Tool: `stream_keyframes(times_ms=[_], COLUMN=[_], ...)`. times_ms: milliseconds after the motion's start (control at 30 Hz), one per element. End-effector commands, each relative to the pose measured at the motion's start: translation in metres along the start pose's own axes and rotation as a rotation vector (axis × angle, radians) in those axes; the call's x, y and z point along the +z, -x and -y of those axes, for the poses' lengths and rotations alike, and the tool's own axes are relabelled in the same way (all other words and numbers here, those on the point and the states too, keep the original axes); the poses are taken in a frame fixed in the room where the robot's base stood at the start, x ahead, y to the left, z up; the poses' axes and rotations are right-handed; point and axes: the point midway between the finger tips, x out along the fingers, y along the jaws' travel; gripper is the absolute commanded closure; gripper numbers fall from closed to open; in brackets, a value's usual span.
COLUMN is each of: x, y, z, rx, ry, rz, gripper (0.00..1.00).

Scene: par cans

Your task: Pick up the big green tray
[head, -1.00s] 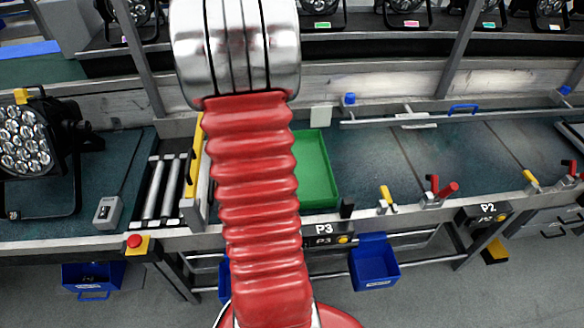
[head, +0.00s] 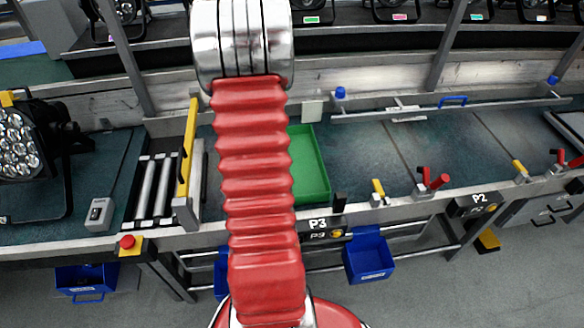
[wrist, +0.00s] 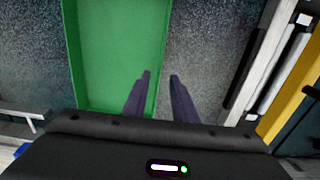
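The big green tray (head: 309,170) lies on the dark bench surface, partly hidden behind my red arm in the head view. In the wrist view the tray (wrist: 115,45) fills the upper left and centre, and its floor looks empty. My gripper (wrist: 159,77) is open and empty. Its left finger shows over the tray's inside and its right finger over the bench just outside, with the tray's right wall between them in the picture. I cannot tell how far the fingertips are above the rim. The gripper is hidden in the head view.
A yellow-edged guard (head: 188,150) and rollers (head: 154,188) stand left of the tray. A par can (head: 35,150) stands further left. Red and yellow clamps (head: 430,182) line the bench's front edge on the right. Blue bins (head: 368,258) hang below. The bench right of the tray looks clear.

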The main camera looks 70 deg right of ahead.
Motion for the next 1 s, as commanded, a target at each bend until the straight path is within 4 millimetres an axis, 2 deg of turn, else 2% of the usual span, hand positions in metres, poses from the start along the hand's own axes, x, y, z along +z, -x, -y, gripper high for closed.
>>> stream_keyframes(times_ms=[33, 233, 400, 733, 1000], x=[0.001, 0.001, 0.0, 0.001, 0.003], y=[-0.01, -0.037, -0.045, -0.047, -0.078], z=[0.0, 0.0, 0.0, 0.001, 0.003], rx=[0.0, 0.0, 0.0, 0.0, 0.0], ry=[0.0, 0.0, 0.001, 0.001, 0.001], rz=[0.004, 0.002, 0.0, 0.001, 0.004], gripper=[0.75, 0.75, 0.75, 0.75, 0.75])
